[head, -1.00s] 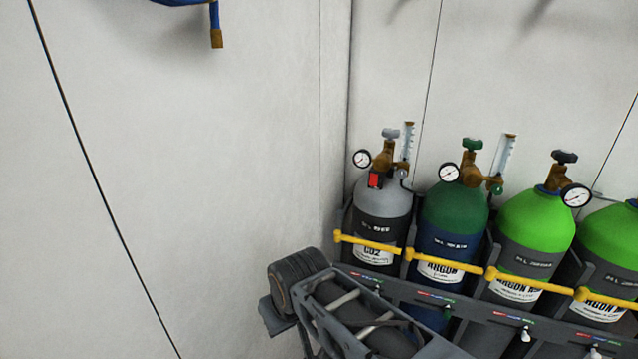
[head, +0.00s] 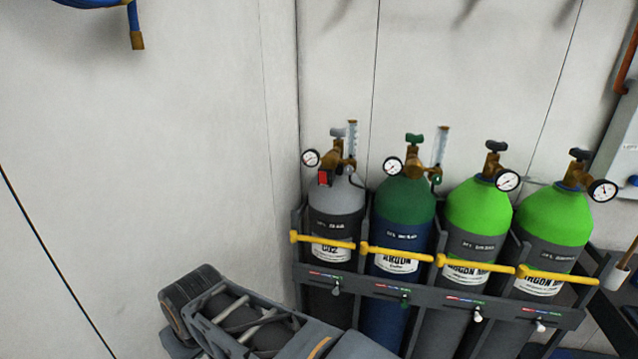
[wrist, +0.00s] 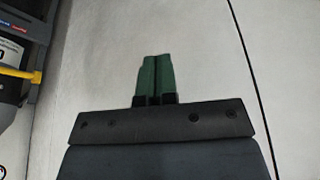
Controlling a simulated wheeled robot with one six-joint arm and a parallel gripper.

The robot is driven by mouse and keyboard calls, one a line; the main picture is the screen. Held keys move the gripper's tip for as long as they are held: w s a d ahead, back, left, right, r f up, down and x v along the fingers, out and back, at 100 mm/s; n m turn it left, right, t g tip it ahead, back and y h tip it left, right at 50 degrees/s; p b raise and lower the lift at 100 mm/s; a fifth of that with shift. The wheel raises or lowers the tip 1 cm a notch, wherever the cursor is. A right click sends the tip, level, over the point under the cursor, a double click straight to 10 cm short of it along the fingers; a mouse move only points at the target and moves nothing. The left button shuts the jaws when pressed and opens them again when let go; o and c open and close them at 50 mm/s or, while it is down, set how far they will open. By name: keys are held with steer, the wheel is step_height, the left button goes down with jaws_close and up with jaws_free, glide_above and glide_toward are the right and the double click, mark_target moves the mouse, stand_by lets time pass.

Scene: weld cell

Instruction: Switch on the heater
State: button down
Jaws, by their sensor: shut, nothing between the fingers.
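A small red switch (head: 324,178) on a dark box sits at the brass regulator (head: 332,160) of the grey-topped CO2 cylinder (head: 340,198), at the left end of the rack in the head view. No other part that looks like a heater can be picked out. My gripper (wrist: 154,76) is in the wrist view, its green fingers shut together with nothing between them. It faces a plain pale wall panel and touches nothing visible. The fingers do not show in the head view, where only my arm shows at the bottom, in front of and left of the rack.
A dark rack (head: 375,288) with yellow retaining bars (head: 395,254) holds the cylinders in the corner. A green-and-blue argon cylinder (head: 404,215) stands beside the CO2 one. A blue hose (head: 95,3) hangs at upper left. The left wall is otherwise bare. A yellow bar (wrist: 20,72) shows in the wrist view.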

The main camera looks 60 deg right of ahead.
mark_target(322, 174)
steer(key=w+d+f+m+t+h+b, duration=0.1)
steer(key=w+d+f+m+t+b, duration=0.1)
steer(key=w+d+f+m+b, duration=0.45)
steer(key=w+d+r+t+h+b, duration=0.1)
steer(key=d+r+t+h, duration=0.1)
steer(key=d, duration=0.5)
steer(key=w+d+r+t+h+b, duration=0.1)
steer(key=d+r+t+h, duration=0.1)
steer(key=d, duration=0.5)
steer(key=s+d+r+m+g+h+b, duration=0.1)
steer(key=s+d+r+m+g+h, duration=0.3)
steer(key=s+d+r+m+h, duration=0.3)
steer(key=d+r+h, duration=0.5)
steer(key=d+h, duration=0.1)
steer(key=d, duration=0.1)
steer(key=shift+s+d+g, duration=0.15)
steer(key=shift+s+g, duration=0.15)
steer(key=shift+s, duration=0.05)
steer(key=shift+r, duration=0.1)
steer(key=x, duration=0.7)
steer(key=p+x, duration=0.1)
steer(key=x, duration=0.6)
steer(key=shift+r, duration=0.2)
